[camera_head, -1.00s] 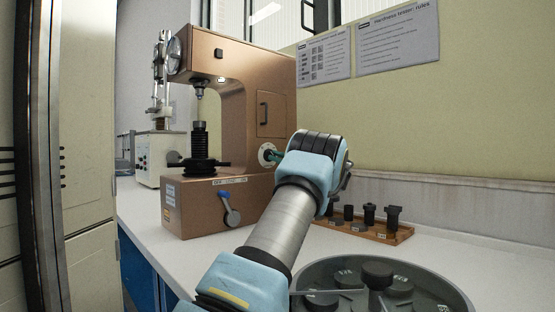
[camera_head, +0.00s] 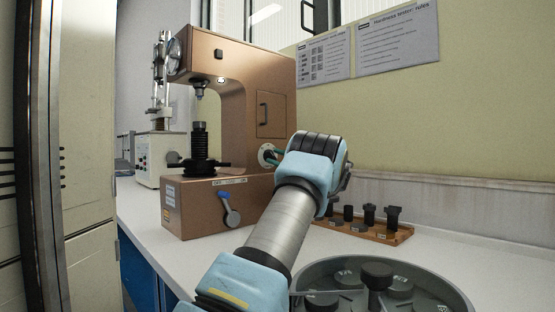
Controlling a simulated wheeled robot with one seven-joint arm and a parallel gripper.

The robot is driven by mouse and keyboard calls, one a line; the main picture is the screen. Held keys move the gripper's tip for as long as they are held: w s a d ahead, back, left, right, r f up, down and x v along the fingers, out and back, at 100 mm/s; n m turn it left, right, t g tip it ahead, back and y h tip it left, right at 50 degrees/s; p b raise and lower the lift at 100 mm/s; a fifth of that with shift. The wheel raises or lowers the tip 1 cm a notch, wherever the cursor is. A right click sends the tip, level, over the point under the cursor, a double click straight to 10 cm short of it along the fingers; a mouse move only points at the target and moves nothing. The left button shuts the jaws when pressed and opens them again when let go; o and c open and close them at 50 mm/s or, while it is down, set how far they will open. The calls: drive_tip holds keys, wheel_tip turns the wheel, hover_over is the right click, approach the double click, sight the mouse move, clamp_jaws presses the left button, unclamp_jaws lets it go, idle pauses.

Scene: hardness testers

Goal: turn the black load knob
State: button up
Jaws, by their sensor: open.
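The copper-brown hardness tester (camera_head: 228,110) stands on the bench at the middle left. A round white dial plate (camera_head: 265,154) is on its right side face. A black load knob cannot be made out there; my wrist covers the area just right of the plate. My arm reaches up from the bottom. My gripper (camera_head: 273,158) shows only as small teal-green fingers at the plate, in front of the tester's side. The fingers are apart, but most of the gripper is hidden behind my wrist. Whether they touch a knob cannot be seen.
A blue-tipped lever (camera_head: 229,208) is on the tester's front base. A wooden rack (camera_head: 393,236) of dark parts stands right of my arm. A round grey tray (camera_head: 448,289) with black pieces is at the lower right. Another tester (camera_head: 158,155) stands behind at left.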

drive_tip(key=v, duration=1)
drive_tip(key=shift+s+d, duration=0.15)
drive_tip(key=shift+d, duration=0.2)
drive_tip(key=shift+f, duration=0.2)
